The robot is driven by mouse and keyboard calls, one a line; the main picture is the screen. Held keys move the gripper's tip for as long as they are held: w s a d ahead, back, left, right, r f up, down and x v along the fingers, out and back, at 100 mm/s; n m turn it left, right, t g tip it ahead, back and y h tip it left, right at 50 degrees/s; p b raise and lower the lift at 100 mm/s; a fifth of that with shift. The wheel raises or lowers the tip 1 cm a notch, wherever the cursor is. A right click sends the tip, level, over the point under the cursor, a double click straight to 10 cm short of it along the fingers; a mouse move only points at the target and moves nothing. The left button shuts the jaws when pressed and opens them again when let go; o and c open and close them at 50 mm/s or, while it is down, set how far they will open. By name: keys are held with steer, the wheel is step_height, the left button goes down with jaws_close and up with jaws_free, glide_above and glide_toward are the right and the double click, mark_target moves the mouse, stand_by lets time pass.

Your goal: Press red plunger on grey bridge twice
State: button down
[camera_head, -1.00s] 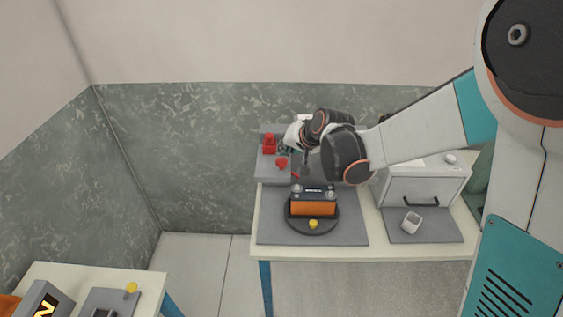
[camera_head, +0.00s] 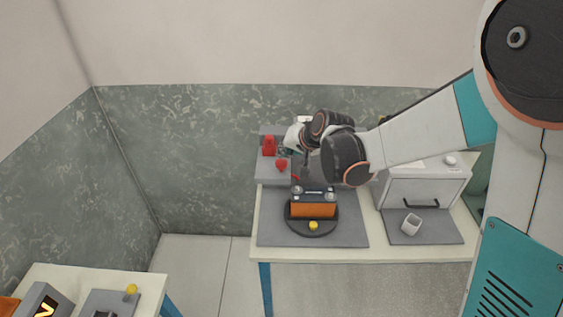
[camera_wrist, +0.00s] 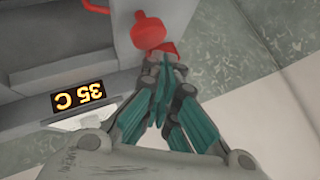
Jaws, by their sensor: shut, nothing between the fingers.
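The grey bridge (camera_head: 268,172) stands at the back left of the far table. It carries a red block-like piece (camera_head: 269,146) and a red rounded knob (camera_head: 281,166). The wrist view shows a red knob (camera_wrist: 148,32) close up, with more red (camera_wrist: 168,48) right at my fingertips. I cannot tell for sure which red part is the plunger. My gripper (camera_wrist: 163,62) is shut and empty, its teal fingers together beside the red knob. I cannot tell whether the tips touch the red part below them. In the head view my wrist hides most of the gripper.
An orange and black battery (camera_head: 313,208) sits on a dark round plate with a yellow knob (camera_head: 313,225) in front.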

mark_target(284, 161)
steer(key=shift+f+b, duration=0.45)
steer(key=shift+f+b, duration=0.8)
steer(key=shift+f, duration=0.2)
stand_by(1.2)
steer(key=shift+r, duration=0.1)
steer(key=shift+r+p, duration=1)
steer(key=shift+r, duration=0.4)
steer(key=shift+r+p, duration=1.65)
steer(key=shift+r, duration=0.85)
